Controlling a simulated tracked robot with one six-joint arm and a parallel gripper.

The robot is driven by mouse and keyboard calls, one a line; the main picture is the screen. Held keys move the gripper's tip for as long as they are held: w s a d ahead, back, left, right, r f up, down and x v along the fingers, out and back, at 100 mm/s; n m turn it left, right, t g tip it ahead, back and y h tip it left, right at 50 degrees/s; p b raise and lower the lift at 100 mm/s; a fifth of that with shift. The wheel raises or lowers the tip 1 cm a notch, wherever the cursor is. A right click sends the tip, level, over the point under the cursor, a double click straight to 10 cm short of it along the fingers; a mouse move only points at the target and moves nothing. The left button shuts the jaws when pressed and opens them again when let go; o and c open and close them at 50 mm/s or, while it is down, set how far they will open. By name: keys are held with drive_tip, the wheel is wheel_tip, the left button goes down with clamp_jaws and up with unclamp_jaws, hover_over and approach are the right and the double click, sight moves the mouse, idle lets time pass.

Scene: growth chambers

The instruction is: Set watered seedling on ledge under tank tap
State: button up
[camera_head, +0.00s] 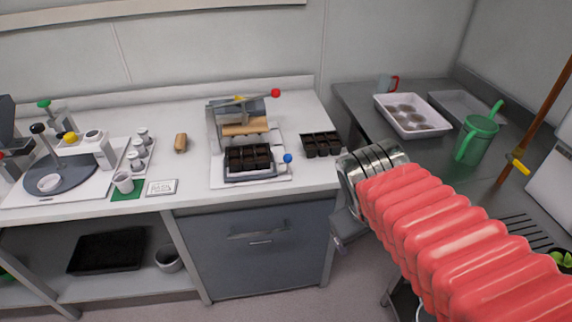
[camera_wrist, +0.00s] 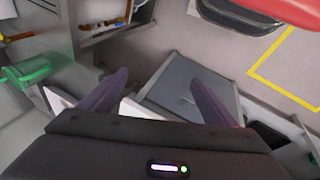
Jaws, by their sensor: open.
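Green leaves (camera_head: 562,259), perhaps a seedling, show at the right edge of the head view; the pot is mostly cut off. A slotted dark surface (camera_head: 520,229) lies beside them; I cannot tell whether it is the ledge. A white body (camera_head: 552,165) at the right edge may be the tank, but it is cut off. A yellow fitting (camera_head: 517,163) sits by a brown pole; I cannot tell if it is the tap. My gripper (camera_wrist: 158,90) is open, its two purple fingers apart with nothing between them. It points toward a grey cabinet front (camera_wrist: 185,88).
A green watering can (camera_head: 477,138) and a white tray (camera_head: 411,115) stand on the grey counter at right. Black cell trays (camera_head: 321,144) sit on the white bench (camera_head: 90,198). My red-sleeved arm covers part of the right side. Floor shows below the bench.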

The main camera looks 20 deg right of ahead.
drive_tip(key=a+r+m+t+y, duration=0.1)
drive_tip(key=a+r+t+y, duration=0.1)
drive_tip(key=a, duration=0.9)
drive_tip(key=shift+w+r+m+t+y, duration=0.15)
drive_tip(key=shift+r+m+t+y, duration=0.2)
drive_tip(key=shift+r+y, duration=0.45)
drive_tip(key=shift+d, duration=0.1)
